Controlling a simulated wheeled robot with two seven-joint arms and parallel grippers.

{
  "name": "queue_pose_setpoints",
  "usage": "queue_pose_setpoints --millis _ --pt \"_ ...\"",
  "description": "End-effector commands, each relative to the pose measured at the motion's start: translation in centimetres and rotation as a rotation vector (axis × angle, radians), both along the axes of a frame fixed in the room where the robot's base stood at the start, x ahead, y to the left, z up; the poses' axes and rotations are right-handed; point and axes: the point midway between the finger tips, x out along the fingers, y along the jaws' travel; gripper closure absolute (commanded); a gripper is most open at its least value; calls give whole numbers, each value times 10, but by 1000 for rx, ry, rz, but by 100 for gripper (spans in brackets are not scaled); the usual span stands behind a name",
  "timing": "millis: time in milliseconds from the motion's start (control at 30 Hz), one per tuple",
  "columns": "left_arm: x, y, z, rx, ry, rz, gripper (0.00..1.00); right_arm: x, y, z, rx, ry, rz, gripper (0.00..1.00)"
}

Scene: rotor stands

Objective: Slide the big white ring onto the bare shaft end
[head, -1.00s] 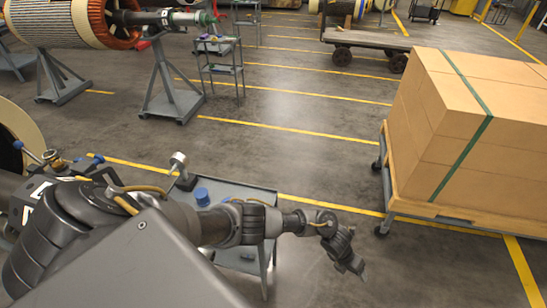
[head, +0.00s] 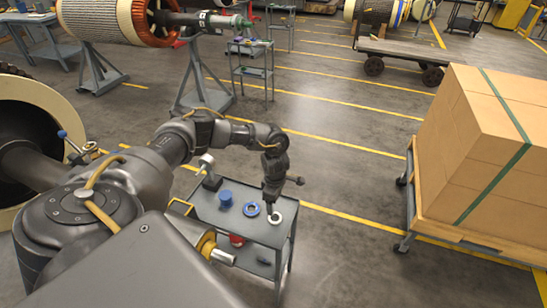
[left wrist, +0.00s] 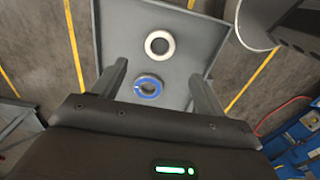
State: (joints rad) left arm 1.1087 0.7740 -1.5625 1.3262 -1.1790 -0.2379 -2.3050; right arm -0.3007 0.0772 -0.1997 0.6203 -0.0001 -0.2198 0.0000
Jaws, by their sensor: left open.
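A white ring (head: 280,217) lies flat at the near right of a grey cart top. It also shows in the left wrist view (left wrist: 160,57), just past my fingertips. My left gripper (head: 271,205) points down over the cart beside the ring. In the left wrist view its two fingers (left wrist: 156,78) are spread and empty. I cannot tell the exact height above the tray. A dark shaft (head: 28,166) of a near rotor shows at the left, partly hidden by my arm. Another rotor's shaft with a green end (head: 238,21) stands at the back. My right gripper is not in view.
The grey cart (head: 240,228) also holds a blue ring (head: 251,209) and a blue cup-like part (head: 225,198). The blue ring shows between my fingers in the left wrist view (left wrist: 149,93). Strapped boxes (head: 490,150) stand at the right. Floor between is clear.

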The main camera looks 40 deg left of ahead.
Motion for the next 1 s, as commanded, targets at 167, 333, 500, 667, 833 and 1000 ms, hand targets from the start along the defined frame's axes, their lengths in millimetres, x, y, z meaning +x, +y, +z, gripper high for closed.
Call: queue_pose_setpoints --millis 167,333,500,667,833,1000 --pt "0 0 -13 0 0 1 27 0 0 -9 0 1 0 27" --pt "-1 0 -34 1 1 3 27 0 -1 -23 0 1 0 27" --pt "0 0 -61 0 0 2 27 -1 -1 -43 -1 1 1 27" --pt "0 0 -85 -1 -1 2 27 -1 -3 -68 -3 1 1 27" --pt "0 0 -98 -1 -1 3 27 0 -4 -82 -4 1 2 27" --pt "0 0 -99 -1 -1 3 27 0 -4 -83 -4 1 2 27"
